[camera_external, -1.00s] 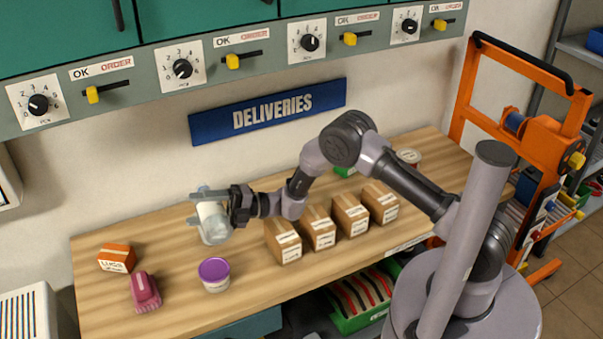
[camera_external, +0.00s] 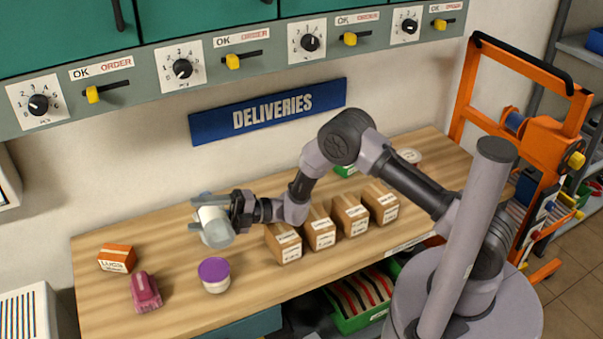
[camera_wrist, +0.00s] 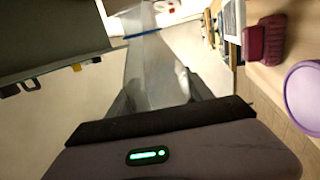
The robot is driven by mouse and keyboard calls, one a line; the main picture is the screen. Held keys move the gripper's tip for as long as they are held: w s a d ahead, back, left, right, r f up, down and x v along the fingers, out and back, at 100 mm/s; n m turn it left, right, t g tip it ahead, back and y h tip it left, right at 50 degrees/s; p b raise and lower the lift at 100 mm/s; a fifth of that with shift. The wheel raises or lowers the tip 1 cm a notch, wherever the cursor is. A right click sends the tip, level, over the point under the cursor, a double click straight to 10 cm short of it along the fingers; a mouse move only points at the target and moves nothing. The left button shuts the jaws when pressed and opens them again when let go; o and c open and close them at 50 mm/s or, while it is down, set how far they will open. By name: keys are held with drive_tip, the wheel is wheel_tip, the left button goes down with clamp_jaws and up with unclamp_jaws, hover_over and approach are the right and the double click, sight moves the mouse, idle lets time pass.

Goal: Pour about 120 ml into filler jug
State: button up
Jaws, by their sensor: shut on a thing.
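My gripper (camera_external: 206,212) is shut on a pale, see-through container (camera_external: 217,232), held above the left half of the wooden bench. The container looks tilted, its lower end towards the bench front. In the wrist view, the clear container (camera_wrist: 155,65) sits between the fingers and shows a blue band at its far end. Its liquid level cannot be made out. I cannot tell whether it is the filler jug, and no other jug can be made out. A white tub with a purple lid (camera_external: 214,269) stands on the bench just in front of the held container.
An orange box (camera_external: 116,258) and a pink object (camera_external: 145,291) lie at the bench's left end. Several brown cartons (camera_external: 319,228) stand in a row to the right, close to my forearm. A DELIVERIES sign (camera_external: 268,111) is on the wall behind. Bare bench (camera_external: 180,235) lies left of the gripper.

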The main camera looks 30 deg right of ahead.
drive_tip(key=shift+s+m, duration=0.25)
drive_tip(key=shift+m, duration=0.05)
idle(0.5)
drive_tip(key=f+n+b, duration=0.1)
drive_tip(key=n+b, duration=0.1)
drive_tip(key=b, duration=0.1)
drive_tip(key=shift+s+f+g+b, duration=0.15)
drive_tip(key=shift+f+g+b, duration=0.15)
drive_tip(key=shift+f+g, duration=0.1)
drive_tip(key=shift+s+n, duration=0.1)
drive_tip(key=shift+n, duration=0.5)
drive_tip(key=shift+b, duration=0.35)
drive_tip(key=shift+n+g+b, duration=0.3)
drive_tip(key=shift+n+b, duration=0.35)
drive_tip(key=shift+n, duration=0.05)
drive_tip(key=shift+s+r+n+b, duration=0.1)
drive_tip(key=shift+s+n+b, duration=0.05)
drive_tip(key=shift+n+b, duration=0.25)
drive_tip(key=shift+r+n+g, duration=0.2)
drive_tip(key=shift+n+g, duration=0.1)
drive_tip(key=shift+g, duration=0.1)
